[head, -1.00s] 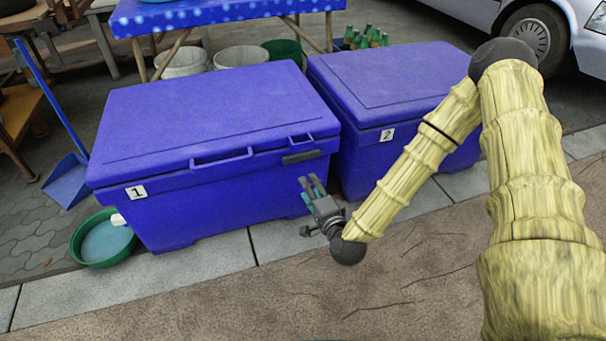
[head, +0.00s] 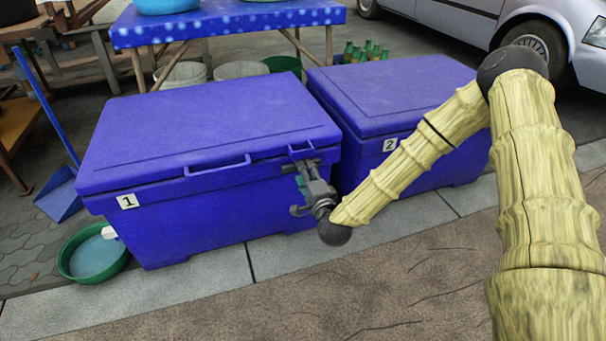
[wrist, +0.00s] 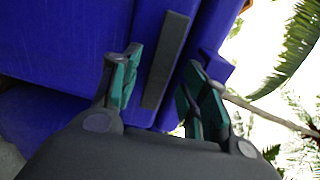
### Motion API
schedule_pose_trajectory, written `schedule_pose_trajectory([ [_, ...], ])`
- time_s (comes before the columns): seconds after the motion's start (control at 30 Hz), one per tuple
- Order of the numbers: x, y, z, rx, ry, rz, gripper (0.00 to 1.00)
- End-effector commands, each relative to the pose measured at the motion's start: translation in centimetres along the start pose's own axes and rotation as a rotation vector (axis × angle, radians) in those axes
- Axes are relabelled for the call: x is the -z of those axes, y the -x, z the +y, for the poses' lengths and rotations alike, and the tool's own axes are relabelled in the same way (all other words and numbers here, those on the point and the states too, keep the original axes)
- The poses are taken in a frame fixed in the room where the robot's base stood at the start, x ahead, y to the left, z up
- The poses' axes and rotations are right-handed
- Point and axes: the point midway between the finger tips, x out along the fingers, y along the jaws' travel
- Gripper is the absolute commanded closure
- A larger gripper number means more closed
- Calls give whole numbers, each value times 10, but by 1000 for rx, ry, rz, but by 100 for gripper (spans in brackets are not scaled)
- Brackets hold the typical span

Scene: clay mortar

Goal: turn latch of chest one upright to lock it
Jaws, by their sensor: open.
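Chest one (head: 205,215) is a blue cooler with a label "1" and a closed lid. Its latch is a dark grey bar; in the wrist view the latch (wrist: 165,60) lies between my two green-padded fingers. In the head view my gripper (head: 302,172) is at the chest's front right, just below the lid edge, and hides most of the latch. In the wrist view my gripper (wrist: 160,88) is open, with one finger on each side of the bar. I cannot tell whether either finger touches it.
Chest two (head: 435,160), also blue and closed, stands close to the right. A green basin (head: 92,258) sits at the left front corner of chest one. A blue-clothed table (head: 230,25) is behind. The pavement in front (head: 200,305) is clear.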

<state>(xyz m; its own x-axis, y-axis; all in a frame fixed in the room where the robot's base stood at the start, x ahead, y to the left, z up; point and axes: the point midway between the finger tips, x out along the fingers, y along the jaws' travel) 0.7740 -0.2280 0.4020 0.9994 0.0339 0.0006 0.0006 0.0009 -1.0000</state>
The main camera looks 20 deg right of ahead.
Motion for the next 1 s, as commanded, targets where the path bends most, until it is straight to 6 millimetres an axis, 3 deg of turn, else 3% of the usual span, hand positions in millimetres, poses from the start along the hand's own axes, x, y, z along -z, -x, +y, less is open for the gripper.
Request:
schedule_pose_trajectory([
  [0.2,0,-16,1,0,0,0,55],
  [0.53,0,-19,0,-1,0,0,55],
  [0.8,0,-18,0,-1,0,0,100],
  [1.0,0,-18,0,-2,8,-1,100],
])
